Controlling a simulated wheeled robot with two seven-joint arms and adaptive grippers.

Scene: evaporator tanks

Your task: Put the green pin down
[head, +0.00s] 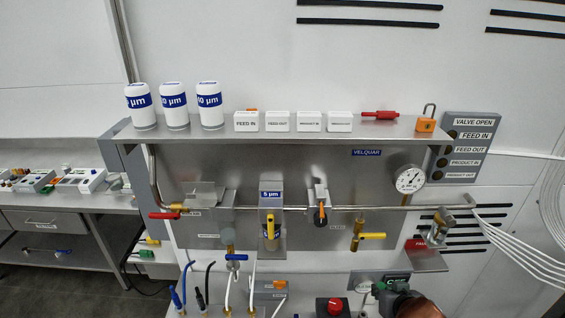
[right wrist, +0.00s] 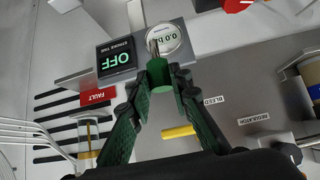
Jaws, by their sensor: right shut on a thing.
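The green pin (right wrist: 159,74) shows in the right wrist view, a short green cylinder with a thin metal tip. My right gripper (right wrist: 161,88) is shut on it, with the pin between the dark green finger pads. The pin's tip overlaps the round 0.0 gauge (right wrist: 164,38) in the picture; I cannot tell whether they touch. In the head view my right gripper (head: 382,289) is low at the right, in front of the panel, and the pin is hard to make out there. My left gripper is not in view.
A grey box with an OFF display (right wrist: 117,58) stands close by the pin. A yellow-handled bleed valve (head: 371,236) and a red FAULT label (head: 417,244) are near. The upper shelf (head: 280,139) carries white filters, label blocks, a red tool and an orange padlock (head: 425,125).

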